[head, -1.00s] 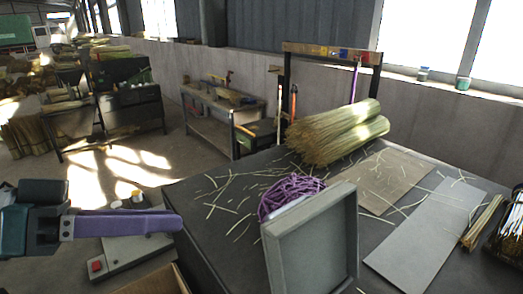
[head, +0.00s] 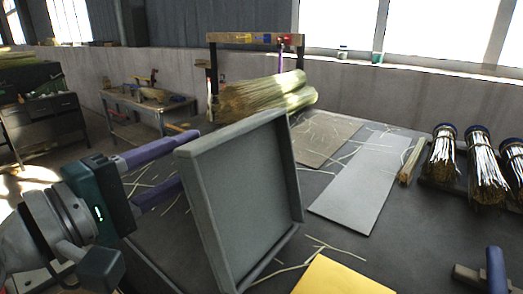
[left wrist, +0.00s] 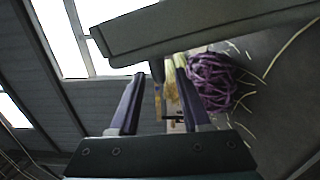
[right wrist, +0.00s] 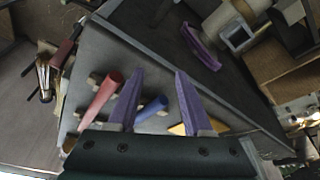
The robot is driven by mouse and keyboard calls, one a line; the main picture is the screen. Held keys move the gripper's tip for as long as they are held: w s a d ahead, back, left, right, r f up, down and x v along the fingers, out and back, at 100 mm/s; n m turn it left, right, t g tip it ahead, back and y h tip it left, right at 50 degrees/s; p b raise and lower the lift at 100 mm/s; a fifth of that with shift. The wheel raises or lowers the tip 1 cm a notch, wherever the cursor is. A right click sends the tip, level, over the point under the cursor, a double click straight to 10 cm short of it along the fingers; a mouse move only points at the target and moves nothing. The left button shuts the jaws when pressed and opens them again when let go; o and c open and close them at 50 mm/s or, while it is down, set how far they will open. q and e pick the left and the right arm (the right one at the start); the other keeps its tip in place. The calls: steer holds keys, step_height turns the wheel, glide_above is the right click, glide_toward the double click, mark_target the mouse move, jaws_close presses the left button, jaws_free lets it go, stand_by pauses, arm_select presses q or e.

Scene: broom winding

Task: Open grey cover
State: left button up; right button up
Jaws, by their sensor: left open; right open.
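The grey cover (head: 245,195) is a shallow framed panel standing tilted upright on the dark table, its recessed inner side facing me. My left gripper (head: 188,160) is open at its left edge, with the fingers reaching toward and partly behind that edge. In the left wrist view the cover (left wrist: 200,30) runs across the top, just beyond the open left fingers (left wrist: 157,75); nothing is held between them. I cannot tell whether a finger touches it. My right gripper (right wrist: 160,72) is open and empty above the table in the right wrist view; it is outside the head view.
Purple twine (left wrist: 212,80) lies behind the cover. A straw bundle (head: 260,97), a light grey plate (head: 365,185) and a yellow sheet (head: 340,278) are on the table. Brush-like bundles (head: 480,165) stand at right. Red (right wrist: 100,97) and blue (right wrist: 150,110) handles are near my right gripper.

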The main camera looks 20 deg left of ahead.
arm_select(q)
steer(key=x, duration=0.4)
steer(key=shift+b, duration=0.3)
jaws_close()
steer(key=shift+f, duration=0.1)
stand_by(1.0)
